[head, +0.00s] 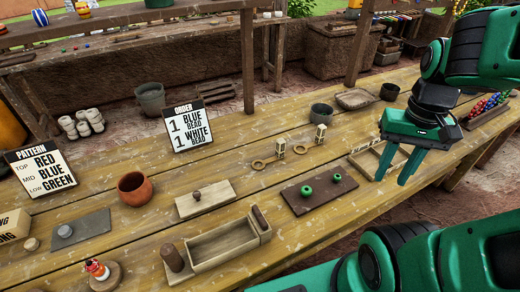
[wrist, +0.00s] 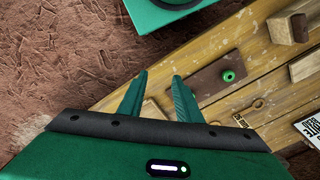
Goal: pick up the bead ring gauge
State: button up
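Two wooden ring-shaped tools with short handles lie on the table in the head view, a left one (head: 259,165) and a right one (head: 301,149). Each ends at a small pale upright block. Either could be the bead ring gauge; I cannot tell which. A ring tool also shows in the wrist view (wrist: 241,121), partly cut off by my gripper body. My gripper (head: 391,181) is open and empty, fingers pointing down, to the right of both rings and above the table's right part. Its two fingers (wrist: 160,77) stand apart in the wrist view.
A dark board (head: 318,205) with green beads lies in front of the rings. A shallow wooden frame (head: 351,158) lies beside my gripper. An order sign (head: 190,127), a clay pot (head: 134,189) and an open wooden box (head: 222,246) stand further left.

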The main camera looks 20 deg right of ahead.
jog(key=shift+s+d, duration=0.1)
jog(key=shift+d, duration=0.2)
jog(key=shift+o, duration=1.2)
jog(key=shift+s+r, duration=0.2)
jog(key=shift+s, duration=0.15)
jog(key=n, duration=2.6)
send_over(277, 157)
jog(key=shift+w+d+f, duration=0.15)
jog(key=shift+f, duration=0.5)
jog(key=shift+w+d+f, duration=0.1)
jog(key=shift+d+f, duration=0.05)
jog(key=shift+f, duration=0.45)
jog(key=shift+n, duration=0.3)
notch_tip(277, 157, down, 5)
jog(key=shift+a+f, duration=0.25)
jog(key=shift+f, duration=2.65)
jog(key=shift+c, duration=0.3)
grip_shut()
